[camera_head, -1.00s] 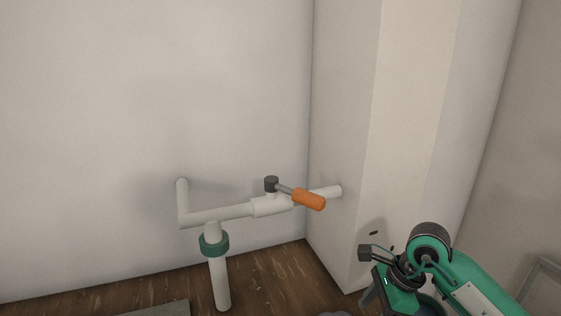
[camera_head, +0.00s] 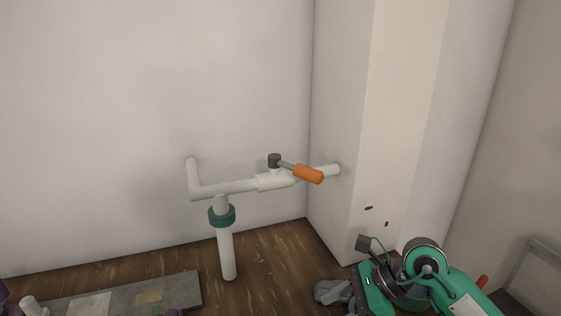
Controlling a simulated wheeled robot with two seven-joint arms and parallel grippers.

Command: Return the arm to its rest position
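My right arm (camera_head: 425,275), green and black, comes in at the lower right corner, beside the white wall column. Its gripper seems to be at the lower end by the bottom edge, but the fingers cannot be made out.
A grey slab (camera_head: 178,290) lies on the wooden floor (camera_head: 270,260) at lower left, with small purple and white items at the corner. A grey crumpled thing (camera_head: 332,291) lies beside my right arm. A grey frame (camera_head: 532,270) leans at the far right.

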